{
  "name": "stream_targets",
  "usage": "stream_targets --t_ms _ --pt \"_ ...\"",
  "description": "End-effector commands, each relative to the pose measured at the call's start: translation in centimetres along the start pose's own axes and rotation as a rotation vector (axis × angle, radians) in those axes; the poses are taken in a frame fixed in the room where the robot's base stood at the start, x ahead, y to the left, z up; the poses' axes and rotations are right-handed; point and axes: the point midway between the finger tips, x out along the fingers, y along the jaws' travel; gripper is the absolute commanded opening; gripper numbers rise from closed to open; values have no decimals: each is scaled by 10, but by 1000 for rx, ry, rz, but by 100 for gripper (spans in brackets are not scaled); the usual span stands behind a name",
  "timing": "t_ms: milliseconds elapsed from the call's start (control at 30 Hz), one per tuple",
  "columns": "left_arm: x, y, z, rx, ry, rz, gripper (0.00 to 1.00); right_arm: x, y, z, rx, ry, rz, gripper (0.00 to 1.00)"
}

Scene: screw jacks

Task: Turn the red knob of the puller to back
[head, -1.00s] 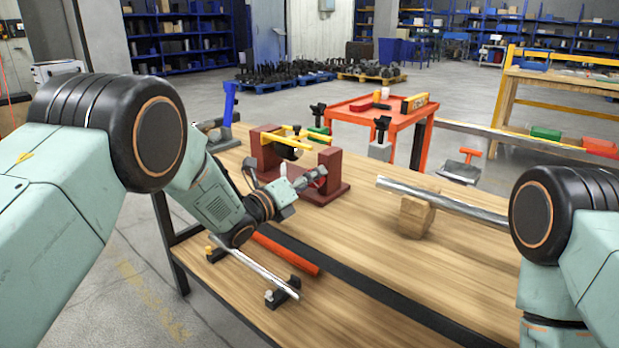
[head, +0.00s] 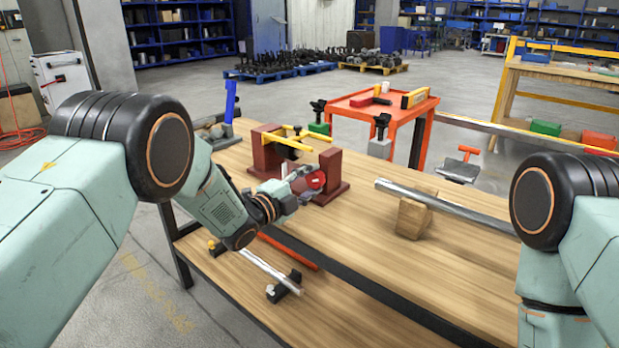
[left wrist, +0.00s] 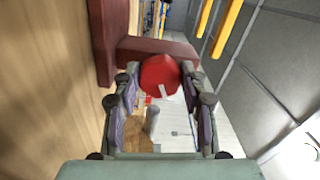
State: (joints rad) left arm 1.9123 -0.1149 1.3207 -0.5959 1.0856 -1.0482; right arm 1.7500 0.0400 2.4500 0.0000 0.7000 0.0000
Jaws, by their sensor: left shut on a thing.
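The puller (head: 330,163) has dark red upright blocks on a dark red base, with yellow bars on top, on the far left part of the wooden table. Its red knob (head: 317,180) is on the side facing my left arm. My left gripper (head: 306,184) reaches it from the left and is shut on the knob. In the left wrist view the red knob (left wrist: 160,74) sits between the two fingertips, with a pale mark on its face. The dark red frame (left wrist: 150,47) is just beyond it. My right gripper is outside the picture; only its arm shows.
A metal bar (head: 450,207) rests on a wooden block (head: 412,218) to the right. An orange cart (head: 385,115) stands behind.

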Motion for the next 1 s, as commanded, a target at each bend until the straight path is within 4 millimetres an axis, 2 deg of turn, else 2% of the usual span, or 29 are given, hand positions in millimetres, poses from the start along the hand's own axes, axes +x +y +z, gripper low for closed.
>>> stream_targets --t_ms 1000 --pt "0 3 -2 -967 -1 2 11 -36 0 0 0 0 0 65"
